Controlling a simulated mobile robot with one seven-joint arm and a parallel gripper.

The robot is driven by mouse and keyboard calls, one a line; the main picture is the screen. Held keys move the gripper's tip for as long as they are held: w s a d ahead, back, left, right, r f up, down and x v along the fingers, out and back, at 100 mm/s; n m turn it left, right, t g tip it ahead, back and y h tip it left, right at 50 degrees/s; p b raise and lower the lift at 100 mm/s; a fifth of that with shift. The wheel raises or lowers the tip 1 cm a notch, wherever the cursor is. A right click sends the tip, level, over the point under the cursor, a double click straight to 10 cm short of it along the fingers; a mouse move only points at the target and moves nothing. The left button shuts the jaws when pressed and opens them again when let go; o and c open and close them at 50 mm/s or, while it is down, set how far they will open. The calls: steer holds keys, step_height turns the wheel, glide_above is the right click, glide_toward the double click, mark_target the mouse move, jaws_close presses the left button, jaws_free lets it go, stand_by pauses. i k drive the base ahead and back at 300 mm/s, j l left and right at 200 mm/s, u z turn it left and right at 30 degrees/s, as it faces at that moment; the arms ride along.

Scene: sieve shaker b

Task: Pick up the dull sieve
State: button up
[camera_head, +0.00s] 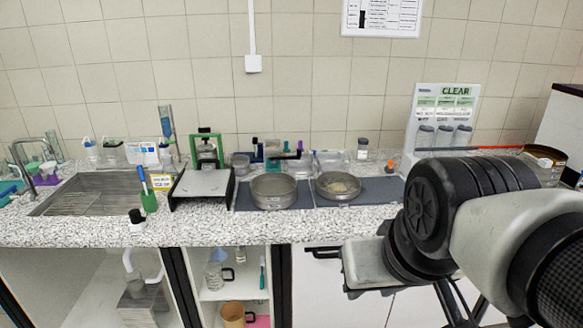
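Two round metal sieves stand side by side on a dark mat on the speckled counter. The left sieve (274,191) is grey, with a deep side wall and a greyish inside. The right sieve (338,187) is shallower looking and has a beige patch inside. I cannot tell for sure from the finish which one is the dull sieve. My arm crosses the right foreground, apart from both sieves; its fingertips do not show, so I cannot see the gripper's opening.
A scale-like device (204,175) with a flat plate stands left of the mat (377,190). Bottles and clear containers line the back. A sign stand (443,118) and a round tin (543,163) are at right. A sink (92,193) is at left. The counter front before the sieves is clear.

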mark_target(340, 186)
steer(key=i+l, duration=0.2)
steer(key=i, duration=0.2)
steer(key=i+l, duration=0.2)
steer(key=i, duration=0.25)
steer(key=i+l, duration=0.2)
steer(key=i, duration=0.2)
steer(key=i+l, duration=0.2)
steer(key=i, duration=0.2)
